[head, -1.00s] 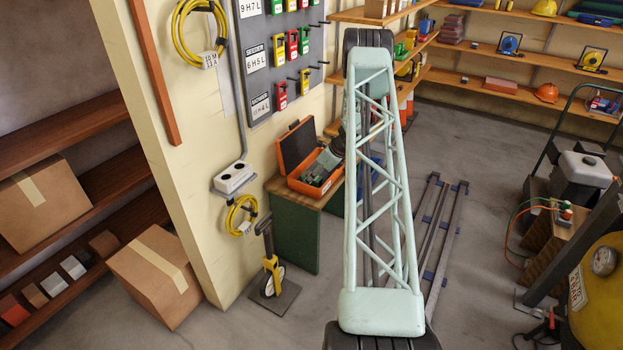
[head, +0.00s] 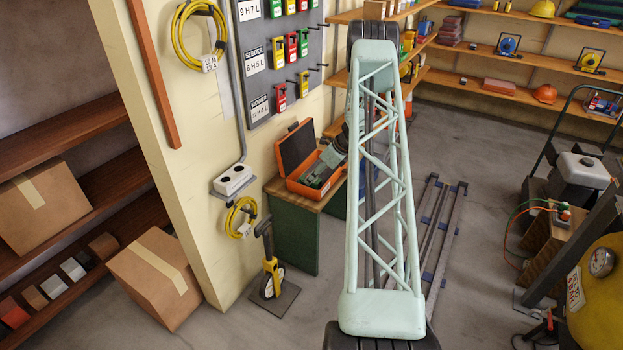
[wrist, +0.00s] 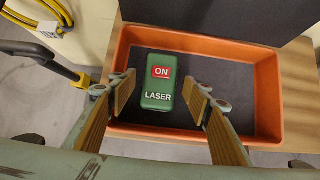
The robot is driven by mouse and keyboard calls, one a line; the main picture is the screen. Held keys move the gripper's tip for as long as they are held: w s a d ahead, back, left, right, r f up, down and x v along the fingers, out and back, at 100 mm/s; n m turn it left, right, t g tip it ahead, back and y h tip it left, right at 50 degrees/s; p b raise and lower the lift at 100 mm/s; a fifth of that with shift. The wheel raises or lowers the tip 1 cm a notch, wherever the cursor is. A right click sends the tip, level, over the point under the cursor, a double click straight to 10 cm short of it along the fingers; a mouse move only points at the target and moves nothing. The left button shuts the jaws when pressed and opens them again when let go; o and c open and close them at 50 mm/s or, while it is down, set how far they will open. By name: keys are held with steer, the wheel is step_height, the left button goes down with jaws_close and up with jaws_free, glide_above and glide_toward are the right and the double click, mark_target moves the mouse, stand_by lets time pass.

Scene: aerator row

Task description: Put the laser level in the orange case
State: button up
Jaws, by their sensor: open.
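The laser level (wrist: 158,82) is a green block with a red ON label and the word LASER. In the wrist view it lies inside the orange case (wrist: 205,32), on its dark floor, left of the middle. My gripper (wrist: 160,90) is open, with its wood-faced fingers apart on either side of the level's lower part and no visible grip on it. In the head view the orange case (head: 296,187) stands open on a bench, its lid raised at the back. My arm hides part of the bench, and the level is hard to make out there.
The case sits on a wooden bench top (head: 280,190) with a green base. Yellow cable (head: 240,215) hangs on the wall to the left. The case's right side has free room.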

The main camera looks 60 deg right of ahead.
steer(key=p+v, duration=0.1)
steer(key=v, duration=0.7)
steer(key=shift+s+r+p, duration=0.15)
steer(key=shift+r+p, duration=0.15)
stand_by(0.5)
